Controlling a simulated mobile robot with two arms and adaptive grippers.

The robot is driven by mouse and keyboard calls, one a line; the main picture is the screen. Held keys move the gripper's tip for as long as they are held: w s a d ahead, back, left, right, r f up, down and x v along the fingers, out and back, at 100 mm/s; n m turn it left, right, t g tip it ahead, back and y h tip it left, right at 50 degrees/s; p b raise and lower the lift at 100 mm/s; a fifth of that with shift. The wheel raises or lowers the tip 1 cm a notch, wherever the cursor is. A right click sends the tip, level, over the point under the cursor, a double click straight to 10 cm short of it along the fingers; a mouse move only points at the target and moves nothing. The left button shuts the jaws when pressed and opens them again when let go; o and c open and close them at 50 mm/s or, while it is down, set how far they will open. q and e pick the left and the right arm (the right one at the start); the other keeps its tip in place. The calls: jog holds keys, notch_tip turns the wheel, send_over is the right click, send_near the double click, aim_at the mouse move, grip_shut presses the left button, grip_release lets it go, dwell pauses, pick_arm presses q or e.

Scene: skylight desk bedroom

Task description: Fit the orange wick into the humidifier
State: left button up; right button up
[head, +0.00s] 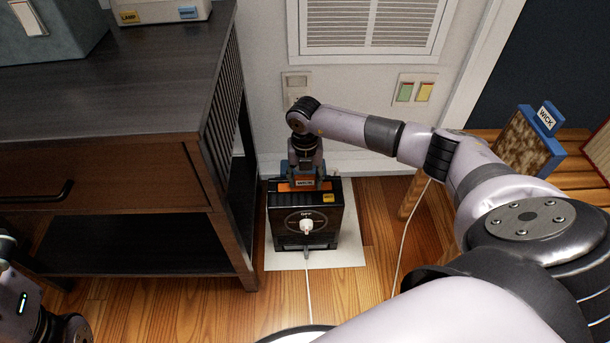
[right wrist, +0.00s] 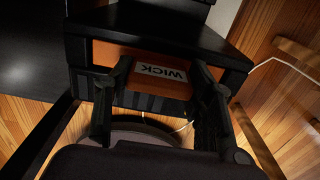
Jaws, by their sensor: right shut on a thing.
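The black humidifier (head: 322,228) stands on a pale mat (head: 335,258) on the wooden floor, beside the dark cabinet. The orange wick (head: 287,186), with a white WICK label, is at the humidifier's upper back edge. My right gripper (head: 304,184) reaches down from above and is shut on the wick. In the right wrist view the wick (right wrist: 112,55) sits between the two fingers and partly inside an opening of the humidifier (right wrist: 195,30); how deep it goes I cannot tell. My left arm shows at the lower left, but its gripper fingers are not visible.
A dark wooden cabinet (head: 110,172) stands close on the left. A wooden bench (head: 572,168) at the right holds a blue-framed WICK panel (head: 525,145). A white cord (head: 308,288) runs forward from the humidifier. Bare floor (head: 375,215) lies to its right.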

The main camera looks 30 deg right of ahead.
jog(key=shift+f, duration=0.15)
dwell(0.8)
jog(key=o, duration=1.7)
jog(key=shift+c, duration=0.2)
notch_tip(320, 180, up, 12)
jog(key=shift+f, duration=0.1)
